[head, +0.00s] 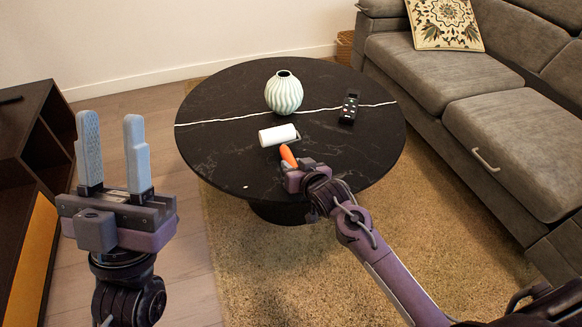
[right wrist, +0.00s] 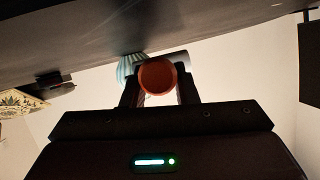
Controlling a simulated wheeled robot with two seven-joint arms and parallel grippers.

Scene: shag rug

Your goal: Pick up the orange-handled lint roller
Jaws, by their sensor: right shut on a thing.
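The lint roller has a white roll (head: 279,135) and an orange handle (head: 288,156). It is at the front part of the round black table, in the head view. My right gripper (head: 290,166) is shut on the orange handle; its fingers are mostly hidden behind the handle and the wrist. In the right wrist view the handle's round orange end (right wrist: 157,77) sits between the two fingers. Whether the roll touches the tabletop I cannot tell. My left gripper (head: 113,155) is open and empty, fingers up, left of the table.
The round black table (head: 225,160) also bears a pale green ribbed vase (head: 284,92) and a black remote (head: 349,106). A grey sofa (head: 510,150) stands at the right. A dark cabinet (head: 30,180) is at the left. The table's left part is clear.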

